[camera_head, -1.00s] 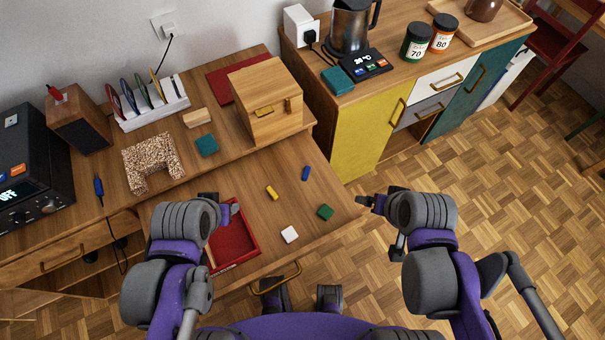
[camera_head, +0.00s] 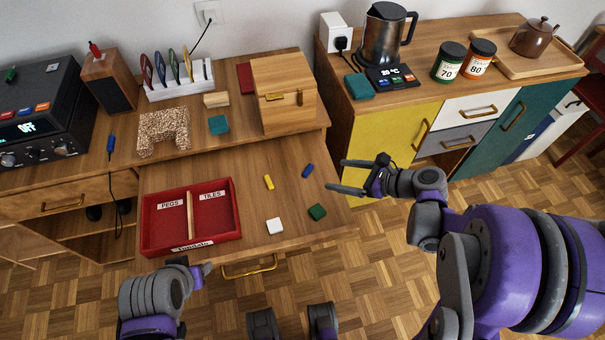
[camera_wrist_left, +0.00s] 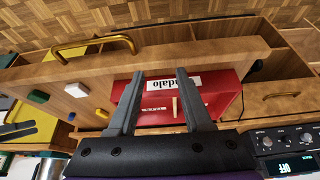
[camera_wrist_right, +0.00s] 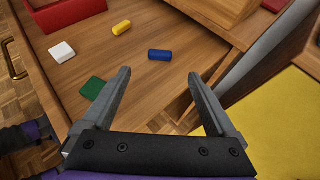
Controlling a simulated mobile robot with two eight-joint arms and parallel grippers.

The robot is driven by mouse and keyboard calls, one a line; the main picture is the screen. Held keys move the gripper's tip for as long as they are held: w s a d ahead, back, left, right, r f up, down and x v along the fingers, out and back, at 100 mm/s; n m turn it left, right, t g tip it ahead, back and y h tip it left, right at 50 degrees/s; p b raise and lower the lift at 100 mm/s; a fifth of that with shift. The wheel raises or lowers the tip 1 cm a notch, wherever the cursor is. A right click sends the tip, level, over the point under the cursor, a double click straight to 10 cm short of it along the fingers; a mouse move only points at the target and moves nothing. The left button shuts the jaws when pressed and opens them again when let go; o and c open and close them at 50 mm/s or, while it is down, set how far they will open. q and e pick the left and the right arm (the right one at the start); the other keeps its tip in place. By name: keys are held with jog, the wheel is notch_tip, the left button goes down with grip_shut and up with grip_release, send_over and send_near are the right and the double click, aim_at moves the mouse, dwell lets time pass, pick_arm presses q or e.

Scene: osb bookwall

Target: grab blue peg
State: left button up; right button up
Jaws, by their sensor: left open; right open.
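The blue peg (camera_head: 308,171) lies on the pulled-out wooden drawer surface (camera_head: 240,190), right of the yellow peg (camera_head: 269,182). My right gripper (camera_head: 335,176) is open and empty at the right of the blue peg, apart from it. In the right wrist view the blue peg (camera_wrist_right: 159,55) lies beyond the open fingers, between their lines. My left gripper (camera_head: 204,272) is near the drawer's front edge, below the red tray (camera_head: 150,226). In the left wrist view its fingers (camera_wrist_left: 155,78) are open, with the red tray behind them.
A white tile (camera_head: 275,226) and a green tile (camera_head: 317,212) lie near the blue peg. A wooden box (camera_head: 284,95) stands behind it on the upper desk. The yellow cabinet (camera_head: 385,140) stands to the right. The tray's compartments are labelled PEGS and TILES.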

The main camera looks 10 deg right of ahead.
aim_at(309, 170)
jog(key=x, duration=0.9)
jog(key=shift+w+a, duration=0.2)
jog(key=c, duration=1.4)
